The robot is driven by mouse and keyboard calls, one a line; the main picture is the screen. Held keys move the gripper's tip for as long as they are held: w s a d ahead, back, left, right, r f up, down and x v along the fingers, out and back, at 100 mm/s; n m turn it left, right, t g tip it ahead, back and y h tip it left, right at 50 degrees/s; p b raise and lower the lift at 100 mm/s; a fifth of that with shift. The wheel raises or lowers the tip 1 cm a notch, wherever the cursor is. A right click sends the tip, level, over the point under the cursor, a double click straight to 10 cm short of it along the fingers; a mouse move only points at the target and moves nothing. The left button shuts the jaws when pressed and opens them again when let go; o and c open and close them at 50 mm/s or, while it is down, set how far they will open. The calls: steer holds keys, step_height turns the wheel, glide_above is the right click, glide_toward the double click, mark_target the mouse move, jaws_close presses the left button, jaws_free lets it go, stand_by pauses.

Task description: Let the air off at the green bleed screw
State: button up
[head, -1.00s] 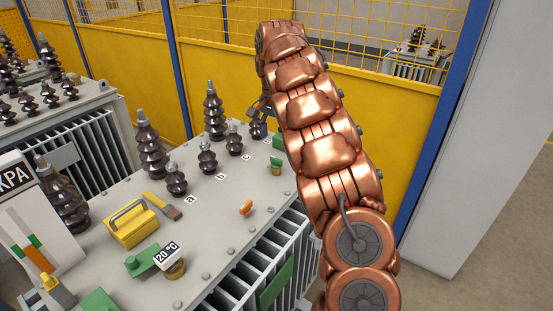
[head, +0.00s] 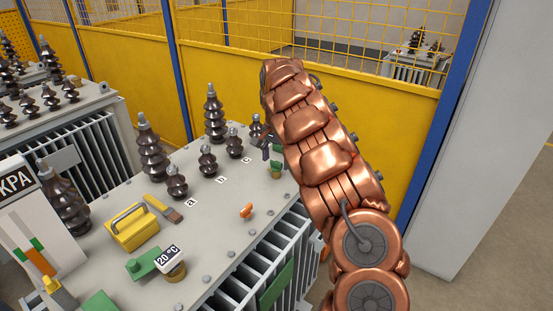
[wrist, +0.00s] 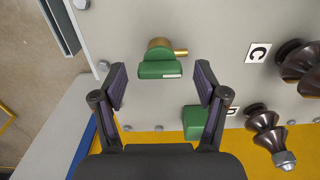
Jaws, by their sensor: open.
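A brass fitting with a green head and a short side spout, which looks like the green bleed screw (wrist: 160,68), shows in the wrist view on the grey transformer lid (wrist: 225,65). In the head view the bleed screw (head: 277,164) stands near the lid's far right edge. My gripper (wrist: 160,78) is open, its two dark fingers apart on the left and right of the green head in the picture. No contact shows, and I cannot tell the height gap. In the head view my gripper (head: 267,146) is partly hidden by my copper arm.
A second green block (wrist: 195,122) sits beside the right finger in the wrist view. Dark bushings (head: 208,160) stand left of the gripper. A KPA gauge (head: 18,185), yellow box (head: 131,228), brush (head: 164,209), orange piece (head: 246,210) and 20 °C fitting (head: 170,258) occupy the lid.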

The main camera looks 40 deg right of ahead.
steer(key=shift+f, duration=0.15)
steer(key=shift+c, duration=0.2)
steer(key=c, duration=1.1)
